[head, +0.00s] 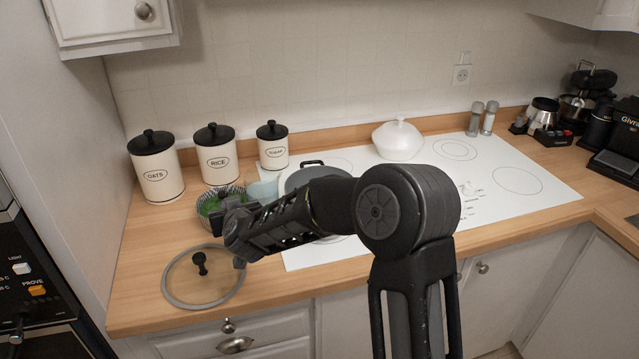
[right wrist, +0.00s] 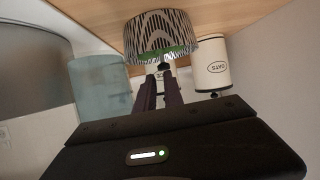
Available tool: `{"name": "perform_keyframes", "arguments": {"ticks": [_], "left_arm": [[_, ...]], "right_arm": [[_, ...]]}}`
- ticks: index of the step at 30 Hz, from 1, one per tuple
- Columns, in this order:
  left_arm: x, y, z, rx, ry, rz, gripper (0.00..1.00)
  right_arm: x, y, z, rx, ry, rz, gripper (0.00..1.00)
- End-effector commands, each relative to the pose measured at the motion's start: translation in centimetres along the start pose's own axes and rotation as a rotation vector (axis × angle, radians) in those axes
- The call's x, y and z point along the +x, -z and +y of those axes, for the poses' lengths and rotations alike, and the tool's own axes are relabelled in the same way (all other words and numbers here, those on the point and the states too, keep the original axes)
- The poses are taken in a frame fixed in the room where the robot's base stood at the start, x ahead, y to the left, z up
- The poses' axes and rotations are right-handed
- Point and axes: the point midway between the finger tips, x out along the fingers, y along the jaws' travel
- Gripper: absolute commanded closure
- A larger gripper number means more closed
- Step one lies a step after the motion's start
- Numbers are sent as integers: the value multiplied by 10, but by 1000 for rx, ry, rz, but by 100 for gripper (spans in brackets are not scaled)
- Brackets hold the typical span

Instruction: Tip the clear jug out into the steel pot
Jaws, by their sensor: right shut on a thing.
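The clear jug (head: 263,190), a pale blue see-through vessel, stands between a patterned bowl (head: 210,205) and the steel pot (head: 300,180). In the right wrist view the jug (right wrist: 101,88) is left of the bowl (right wrist: 160,36), and the grey pot (right wrist: 35,70) is at the far left. My right gripper (head: 235,230) is at the bowl, not at the jug. Its fingers (right wrist: 163,72) are shut at the near rim of the bowl, which has green contents. My forearm hides part of the pot and jug in the head view. My left gripper is not in view.
A glass lid (head: 190,290) lies on the front of the counter. Canisters for oats (head: 155,175), rice (head: 217,160) and a third (head: 272,150) stand behind. A white lidded dish (head: 398,142) sits on the white hob (head: 530,205), whose right side is clear.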

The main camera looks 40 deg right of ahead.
Motion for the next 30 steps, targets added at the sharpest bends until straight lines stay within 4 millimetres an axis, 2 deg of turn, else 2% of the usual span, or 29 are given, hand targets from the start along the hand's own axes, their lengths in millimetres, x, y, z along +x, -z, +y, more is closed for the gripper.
{"name": "perform_keyframes", "arguments": {"ticks": [14, 25, 30], "left_arm": [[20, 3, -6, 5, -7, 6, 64], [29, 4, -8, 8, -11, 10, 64], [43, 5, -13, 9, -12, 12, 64]], "right_arm": [[-8, 22, 8, 152, 55, 9, 100], [-25, 64, 22, 323, 127, 9, 100], [-29, 73, 30, 404, 159, 8, 100]]}}
